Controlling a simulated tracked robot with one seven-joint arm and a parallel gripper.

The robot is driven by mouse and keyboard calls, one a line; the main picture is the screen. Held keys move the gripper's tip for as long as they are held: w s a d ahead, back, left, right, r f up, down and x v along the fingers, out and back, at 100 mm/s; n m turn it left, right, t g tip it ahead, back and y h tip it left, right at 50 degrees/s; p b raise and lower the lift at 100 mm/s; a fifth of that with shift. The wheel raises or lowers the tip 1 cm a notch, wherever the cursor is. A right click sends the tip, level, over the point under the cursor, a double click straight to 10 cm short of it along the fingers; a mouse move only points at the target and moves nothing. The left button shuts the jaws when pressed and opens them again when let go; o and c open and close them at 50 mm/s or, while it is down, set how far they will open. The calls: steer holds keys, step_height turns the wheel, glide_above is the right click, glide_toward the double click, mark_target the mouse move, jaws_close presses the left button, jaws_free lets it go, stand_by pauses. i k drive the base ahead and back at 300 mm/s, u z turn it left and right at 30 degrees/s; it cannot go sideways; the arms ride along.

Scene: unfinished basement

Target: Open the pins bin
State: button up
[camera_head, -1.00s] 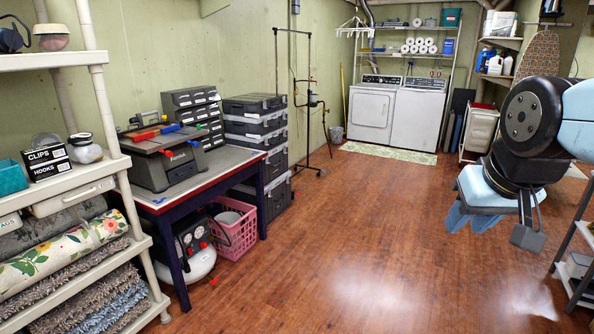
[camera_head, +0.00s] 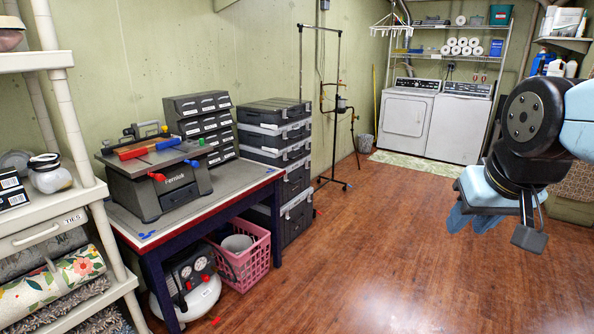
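No bin with a readable "pins" label shows. A pale drawer-like bin (camera_head: 42,233) with a handle sits in the white shelf unit at the left edge; its label appears to read "TIES". A dark small-drawer cabinet (camera_head: 200,122) stands on the workbench (camera_head: 232,184); its labels are too small to read. My gripper (camera_head: 472,217) hangs at the right of the view, over open floor and far from the bin and the cabinet.
A grey tool (camera_head: 165,185) and red and blue clamps sit on the workbench. A pink basket (camera_head: 243,262) and a compressor (camera_head: 190,285) stand beneath it. Dark stacked cases (camera_head: 275,150) stand behind. The wood floor (camera_head: 370,270) in the middle is clear.

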mark_target(221, 102)
steer(key=u, duration=0.15)
steer(key=i, duration=1.3)
steer(key=u, duration=0.45)
steer(key=i, duration=1.35)
steer(key=u, duration=0.5)
steer(key=i, duration=0.95)
steer(key=u, duration=0.15)
